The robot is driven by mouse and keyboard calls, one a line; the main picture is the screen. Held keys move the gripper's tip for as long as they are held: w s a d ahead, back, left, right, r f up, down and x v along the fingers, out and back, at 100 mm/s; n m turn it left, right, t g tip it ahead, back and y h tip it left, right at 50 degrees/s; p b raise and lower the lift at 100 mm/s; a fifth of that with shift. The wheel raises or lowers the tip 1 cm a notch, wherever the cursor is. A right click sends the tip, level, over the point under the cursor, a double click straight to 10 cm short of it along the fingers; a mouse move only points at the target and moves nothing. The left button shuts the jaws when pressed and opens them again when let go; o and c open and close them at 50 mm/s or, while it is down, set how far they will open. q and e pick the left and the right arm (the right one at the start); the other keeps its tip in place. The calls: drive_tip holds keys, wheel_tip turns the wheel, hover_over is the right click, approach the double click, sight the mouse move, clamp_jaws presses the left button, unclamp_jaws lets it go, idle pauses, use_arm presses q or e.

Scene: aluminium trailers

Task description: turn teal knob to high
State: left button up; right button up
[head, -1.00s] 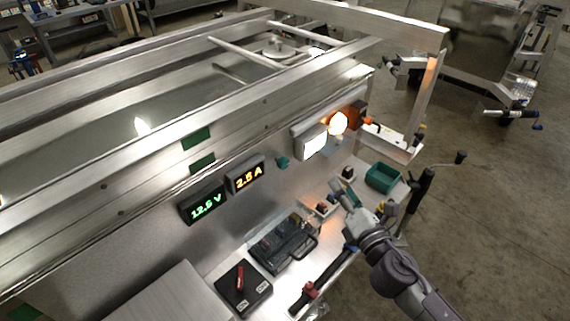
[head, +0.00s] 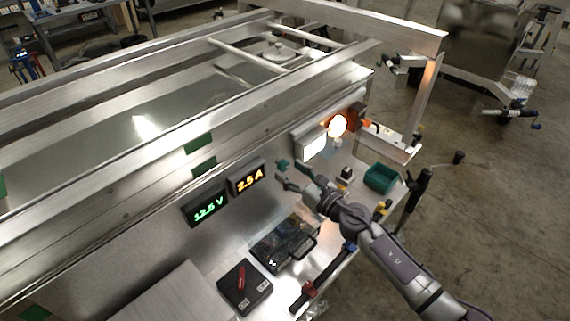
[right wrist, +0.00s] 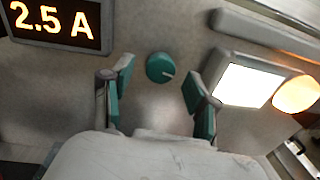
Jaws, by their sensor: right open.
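The teal knob (head: 283,164) is mounted on the trailer's side panel, right of the amber 2.5 A display. In the right wrist view the knob (right wrist: 160,67) is round with a pale pointer line aimed right and slightly up. My right gripper (head: 288,178) is open just in front of the panel, close to the knob. In the right wrist view its teal-padded fingers (right wrist: 157,88) stand apart, one on each side of the knob and a little below it, not touching it. No scale marks are legible around the knob. My left gripper is not in view.
A green 12.5 V display (head: 205,207) and the amber display (head: 247,177) are left of the knob. A lit white panel (head: 314,145) and a glowing round lamp (head: 337,126) are to its right. Below are a black case (head: 283,243), a red-lever switch box (head: 244,287) and a green bin (head: 380,177).

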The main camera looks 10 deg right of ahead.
drive_tip(key=shift+x, duration=1.35)
clamp_jaws()
